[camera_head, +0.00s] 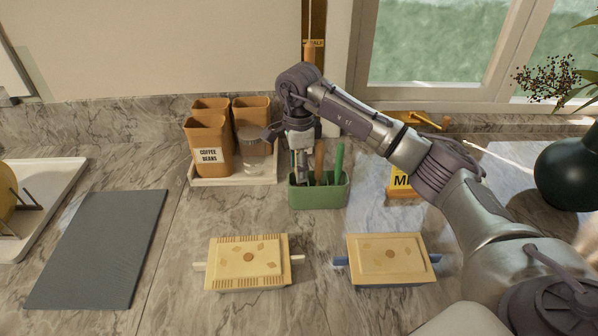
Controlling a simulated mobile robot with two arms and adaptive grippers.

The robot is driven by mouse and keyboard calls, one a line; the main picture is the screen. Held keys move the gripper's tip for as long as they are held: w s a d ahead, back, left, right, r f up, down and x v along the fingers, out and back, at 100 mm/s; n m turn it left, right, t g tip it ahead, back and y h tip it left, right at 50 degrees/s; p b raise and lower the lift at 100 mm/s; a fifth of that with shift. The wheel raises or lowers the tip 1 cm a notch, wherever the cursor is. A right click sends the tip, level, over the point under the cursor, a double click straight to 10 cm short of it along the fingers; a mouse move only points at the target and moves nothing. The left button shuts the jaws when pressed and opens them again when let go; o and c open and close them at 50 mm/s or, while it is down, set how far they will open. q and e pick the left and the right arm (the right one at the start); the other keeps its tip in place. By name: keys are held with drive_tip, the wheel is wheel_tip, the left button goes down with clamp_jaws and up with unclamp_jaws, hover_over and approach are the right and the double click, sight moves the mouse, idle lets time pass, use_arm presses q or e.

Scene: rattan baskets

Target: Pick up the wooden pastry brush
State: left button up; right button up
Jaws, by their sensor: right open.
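A wooden handle (320,158), which may be the pastry brush, stands upright in a green rectangular holder (318,197) in the middle of the counter. Its lower end is hidden inside the holder. A green handle (339,160) stands to its right in the same holder. My right gripper (301,176) points down at the left part of the holder, just left of the wooden handle. It is open, but its fingertips are small and partly hidden, and I cannot tell whether they touch anything. My left gripper is not in view.
Brown canisters (207,150) and a glass jar (254,150) stand on a tray left of the holder. A yellow box (403,186) is at its right. Two pale lidded boxes (248,257) (390,258) lie in front. A dark grey mat (98,250) lies left; a dark vase (568,172) stands right.

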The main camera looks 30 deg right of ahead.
drive_tip(key=shift+c, duration=0.2)
clamp_jaws()
drive_tip(key=shift+r, duration=0.4)
wheel_tip(320, 180, up, 9)
drive_tip(key=shift+r+b, duration=0.15)
drive_tip(key=shift+b, duration=0.9)
